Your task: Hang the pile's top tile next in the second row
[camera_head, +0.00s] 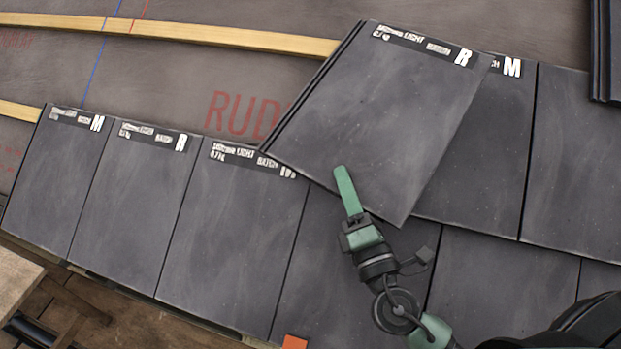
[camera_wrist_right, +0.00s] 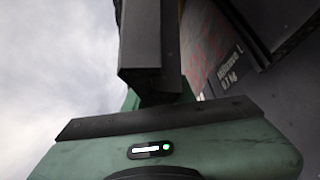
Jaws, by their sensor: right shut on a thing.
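My right gripper (camera_head: 348,192) is shut on the lower edge of a dark grey tile (camera_head: 385,125) marked R. The held tile is turned relative to the rows and overlaps, in the picture, the left side of a second-row tile (camera_head: 485,155) marked M. I cannot tell whether they touch. Another second-row tile (camera_head: 570,160) lies to the right. The first row shows bare to the left, with tiles marked M (camera_head: 60,180) and R (camera_head: 130,205) and a third tile (camera_head: 235,235) whose letter is partly hidden. In the right wrist view a dark slab (camera_wrist_right: 145,45) rises from the gripper. My left gripper is out of view.
A wooden batten (camera_head: 200,36) crosses the grey underlay (camera_head: 190,75) above; a lower batten (camera_head: 20,112) shows at the left. A stack of dark tiles (camera_head: 604,50) stands at the upper right edge. Wooden planks (camera_head: 20,285) lie lower left. A small orange piece (camera_head: 295,342) is at the bottom.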

